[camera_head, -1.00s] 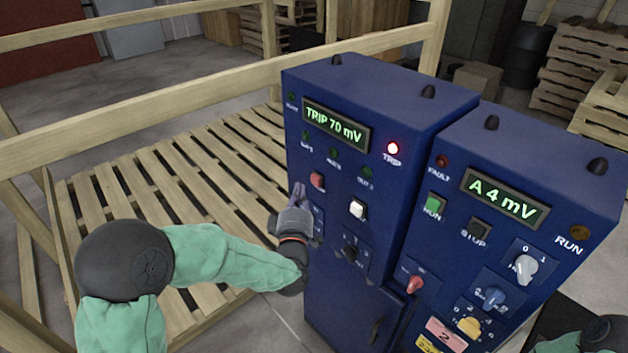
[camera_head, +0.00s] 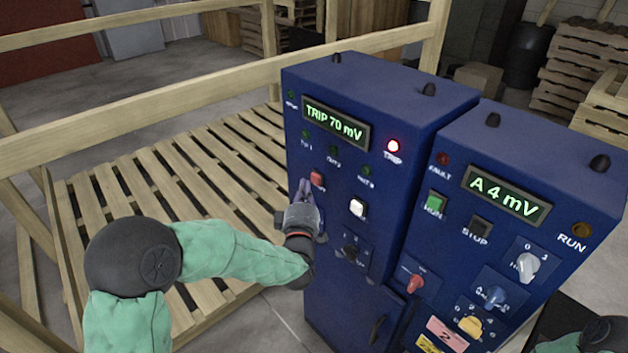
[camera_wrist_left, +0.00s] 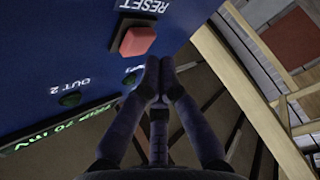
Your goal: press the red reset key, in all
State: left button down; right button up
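The red reset key (camera_head: 317,179) is on the front of the left blue cabinet (camera_head: 400,95). In the left wrist view the key (camera_wrist_left: 138,41) sits under the word RESET. My left gripper (camera_head: 306,185) is just in front of the panel, beside the key. In the left wrist view its fingertips (camera_wrist_left: 159,77) are together, with nothing seen between them, a little to the right of and below the key. I cannot tell whether they touch the panel. My right gripper is not in view.
A second blue cabinet (camera_head: 560,150) on the right shows A 4 mV. A wooden rail (camera_head: 180,97) and slatted platform (camera_head: 150,195) lie to the left.

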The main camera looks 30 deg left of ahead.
pick_arm(q)
jog(key=shift+w+d, duration=0.1)
jog(key=shift+w, duration=0.05)
dwell(0.7)
jog(key=shift+w+d+b, duration=0.1)
jog(key=shift+w+b, duration=0.15)
jog(key=shift+b, duration=0.15)
jog(key=shift+w+d, duration=0.15)
jog(key=shift+w, duration=0.3)
dwell(0.7)
jog(key=shift+s+b, duration=0.1)
jog(key=shift+b, duration=0.2)
jog(key=shift+s+a+b, duration=0.3)
jog(key=shift+s+a, duration=0.05)
jog(key=shift+s, duration=0.4)
jog(key=shift+s, duration=0.1)
jog(key=shift+s+a+b, duration=0.25)
jog(key=shift+s+a, duration=0.05)
jog(key=shift+s, duration=0.45)
jog(key=shift+s+a+b, duration=0.25)
jog(key=shift+s+a, duration=0.1)
jog(key=shift+s, duration=0.4)
jog(key=shift+s+a+b, duration=0.25)
jog(key=shift+s+a, duration=0.05)
jog(key=shift+s, duration=0.45)
